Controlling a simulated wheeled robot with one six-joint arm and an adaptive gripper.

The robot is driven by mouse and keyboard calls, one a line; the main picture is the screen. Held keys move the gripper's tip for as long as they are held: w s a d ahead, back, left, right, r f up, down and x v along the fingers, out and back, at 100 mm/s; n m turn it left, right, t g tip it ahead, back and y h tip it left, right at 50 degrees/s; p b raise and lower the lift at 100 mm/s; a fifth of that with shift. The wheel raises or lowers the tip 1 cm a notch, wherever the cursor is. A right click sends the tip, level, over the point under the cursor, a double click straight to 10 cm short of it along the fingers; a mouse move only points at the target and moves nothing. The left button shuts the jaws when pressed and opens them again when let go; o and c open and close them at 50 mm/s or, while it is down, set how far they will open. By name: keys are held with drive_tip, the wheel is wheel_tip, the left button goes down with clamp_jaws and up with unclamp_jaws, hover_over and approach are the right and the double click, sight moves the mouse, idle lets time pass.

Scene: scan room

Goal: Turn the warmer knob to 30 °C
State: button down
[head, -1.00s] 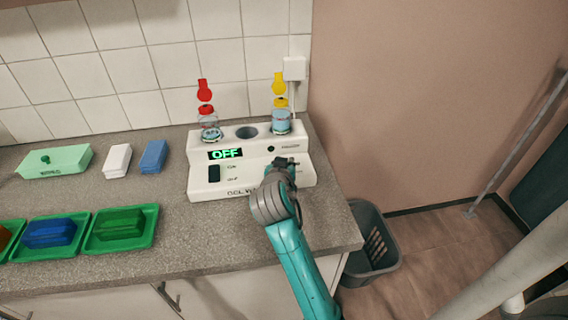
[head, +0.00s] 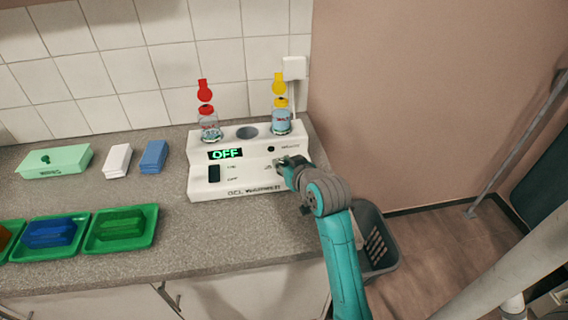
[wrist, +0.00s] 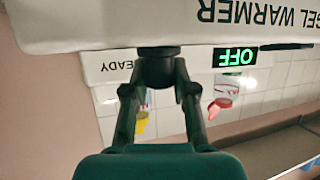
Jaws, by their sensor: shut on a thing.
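The white gel warmer (head: 240,187) stands on the counter against the tiled wall, with a lit green display (head: 225,153) reading OFF. The display also shows upside down in the wrist view (wrist: 235,57). My gripper (head: 283,163) is at the right part of the warmer's front. In the wrist view its fingers are shut on the dark round knob (wrist: 158,70), which stands out from the front panel. The knob's marks and pointer are hidden, so its setting cannot be read. A black rocker switch (head: 213,173) sits below the display.
A red-capped bottle (head: 210,128) and a yellow-capped bottle (head: 281,122) stand in the warmer's top, with an empty well (head: 247,132) between them. Green trays (head: 121,230) and small boxes (head: 117,160) lie to the left. A grey bin (head: 381,240) is on the floor.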

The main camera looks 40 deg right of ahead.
idle(0.3)
drive_tip(key=c, duration=0.9)
unclamp_jaws()
drive_tip(key=v, duration=0.7)
drive_tip(key=shift+s+a+r, duration=0.1)
drive_tip(key=shift+s, duration=0.1)
drive_tip(key=shift+s, duration=0.1)
